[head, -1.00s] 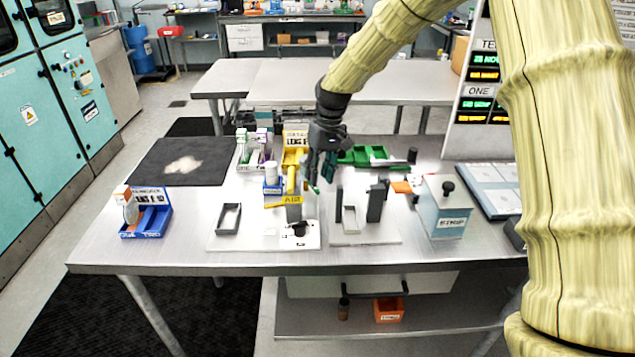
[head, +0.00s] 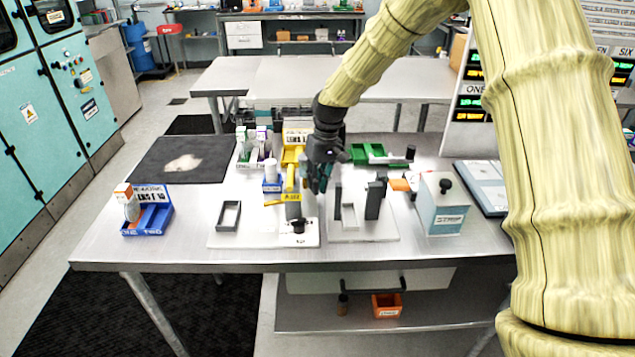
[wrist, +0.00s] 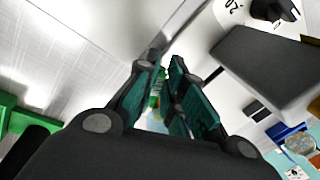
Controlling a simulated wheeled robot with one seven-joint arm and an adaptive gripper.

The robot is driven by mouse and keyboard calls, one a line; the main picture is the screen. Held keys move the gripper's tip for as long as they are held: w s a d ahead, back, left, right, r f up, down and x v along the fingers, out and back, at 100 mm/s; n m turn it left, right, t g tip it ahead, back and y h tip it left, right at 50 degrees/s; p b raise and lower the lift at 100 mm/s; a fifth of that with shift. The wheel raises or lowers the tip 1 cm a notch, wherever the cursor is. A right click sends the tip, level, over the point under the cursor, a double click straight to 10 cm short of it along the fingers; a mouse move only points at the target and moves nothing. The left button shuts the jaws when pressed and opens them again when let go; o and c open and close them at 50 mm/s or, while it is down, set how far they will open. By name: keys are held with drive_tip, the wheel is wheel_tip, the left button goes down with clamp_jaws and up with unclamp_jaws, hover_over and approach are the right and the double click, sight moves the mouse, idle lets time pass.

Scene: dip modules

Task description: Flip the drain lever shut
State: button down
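No part is clearly readable as the drain lever. In the head view, a black knob (head: 299,226) sits on a white plate in front of a grey upright block (head: 293,211). A yellow tag (head: 291,198) is just behind that block. My gripper (head: 322,188) points down over the table, right of the yellow tag and behind the right plate's dark posts. In the wrist view, my gripper (wrist: 167,52) has its teal-padded fingers a narrow gap apart, with something small and green seen between them. The grey block (wrist: 268,68) and black knob (wrist: 270,9) show at upper right.
A white plate (head: 385,234) with dark upright posts (head: 373,203) stands at front right. A blue-white box (head: 443,212) with a black knob is further right. A green tray (head: 372,153) lies behind. A blue bin (head: 150,215) stands left. The left front of the table is clear.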

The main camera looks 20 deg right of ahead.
drive_tip(key=shift+s+a+m+p, duration=0.1)
drive_tip(key=shift+a+m+p, duration=0.1)
drive_tip(key=shift+m+p, duration=0.35)
drive_tip(key=c, duration=1.5)
unclamp_jaws()
drive_tip(key=shift+r, duration=0.1)
drive_tip(key=r, duration=0.4)
drive_tip(key=d+r, duration=0.1)
drive_tip(key=r, duration=0.2)
drive_tip(key=d+r, duration=0.1)
drive_tip(key=r, duration=0.3)
drive_tip(key=shift+r, duration=0.35)
drive_tip(key=shift+f, duration=0.1)
